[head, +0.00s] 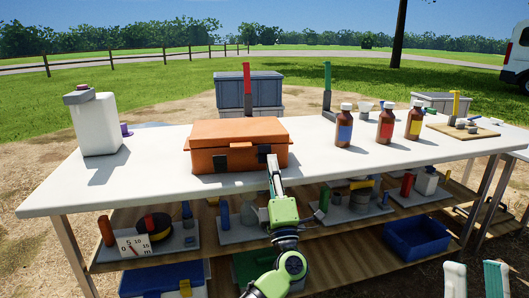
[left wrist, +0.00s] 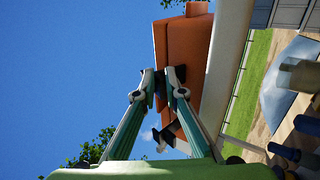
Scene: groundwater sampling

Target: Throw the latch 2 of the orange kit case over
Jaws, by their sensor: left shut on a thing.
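The closed orange kit case (head: 240,132) sits on the white table, its front facing me. A dark latch (head: 221,165) is at the left of its front and hangs low. Another dark latch (head: 264,150) is at the right of the front; I cannot read any number on either. My left gripper (head: 273,160) is at this right latch, its fingertips shut on it. In the left wrist view the fingertips (left wrist: 161,82) meet around a dark piece at the orange case (left wrist: 188,45). My right gripper (head: 475,279) shows at the bottom right corner, fingers apart and empty.
The white table (head: 330,165) also bears a white jug (head: 96,125), several brown bottles (head: 385,126) and a board (head: 463,130). Lower shelves hold trays and a blue bin (head: 415,236).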

